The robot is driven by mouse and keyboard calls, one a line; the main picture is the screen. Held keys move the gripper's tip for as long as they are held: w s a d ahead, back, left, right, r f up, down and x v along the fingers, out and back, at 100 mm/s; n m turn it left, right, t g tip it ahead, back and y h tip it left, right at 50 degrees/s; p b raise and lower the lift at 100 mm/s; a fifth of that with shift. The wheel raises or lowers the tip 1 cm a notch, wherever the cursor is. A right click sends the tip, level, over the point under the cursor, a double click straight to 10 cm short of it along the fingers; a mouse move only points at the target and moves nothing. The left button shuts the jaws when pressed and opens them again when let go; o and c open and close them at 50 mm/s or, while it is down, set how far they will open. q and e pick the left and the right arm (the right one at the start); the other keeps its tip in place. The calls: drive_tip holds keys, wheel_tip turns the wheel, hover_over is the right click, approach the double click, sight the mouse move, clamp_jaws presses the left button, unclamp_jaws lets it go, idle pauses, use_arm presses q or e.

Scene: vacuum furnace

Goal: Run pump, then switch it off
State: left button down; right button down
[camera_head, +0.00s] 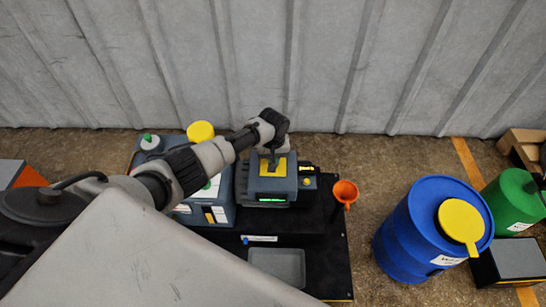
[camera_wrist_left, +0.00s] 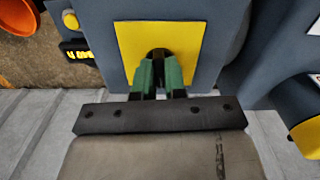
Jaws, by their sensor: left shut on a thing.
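The pump (camera_head: 250,185) is a blue-grey box on a black base, with a yellow plate (camera_head: 264,168) on top. A green lit strip (camera_head: 266,201) shows on its front. In the left wrist view the yellow plate (camera_wrist_left: 185,40) has a dark round knob (camera_wrist_left: 158,53) at its middle. My left gripper (camera_head: 273,161) reaches down onto the plate. Its green fingers (camera_wrist_left: 160,75) are shut on the dark knob, which they partly hide. My right gripper is in neither view.
A larger blue-grey unit (camera_head: 222,215) with a yellow cap (camera_head: 200,131) stands left of the pump. An orange funnel (camera_head: 345,192), a grey tray (camera_head: 280,264) and a blue drum (camera_head: 405,235) stand nearby. A green canister (camera_head: 510,200) is farther right. A corrugated wall (camera_head: 330,60) closes the back.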

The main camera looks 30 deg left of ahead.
use_arm(q)
drive_tip(key=shift+m+p, duration=0.3)
drive_tip(key=shift+m, duration=0.3)
drive_tip(key=shift+m+p, duration=0.4)
drive_tip(key=shift+m, duration=0.8)
drive_tip(key=shift+m+p, duration=0.3)
drive_tip(key=shift+m, duration=1.5)
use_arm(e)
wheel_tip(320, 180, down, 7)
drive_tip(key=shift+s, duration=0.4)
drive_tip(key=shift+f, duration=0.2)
use_arm(q)
drive_tip(key=c, duration=1.2)
unclamp_jaws()
drive_tip(key=shift+r, duration=0.15)
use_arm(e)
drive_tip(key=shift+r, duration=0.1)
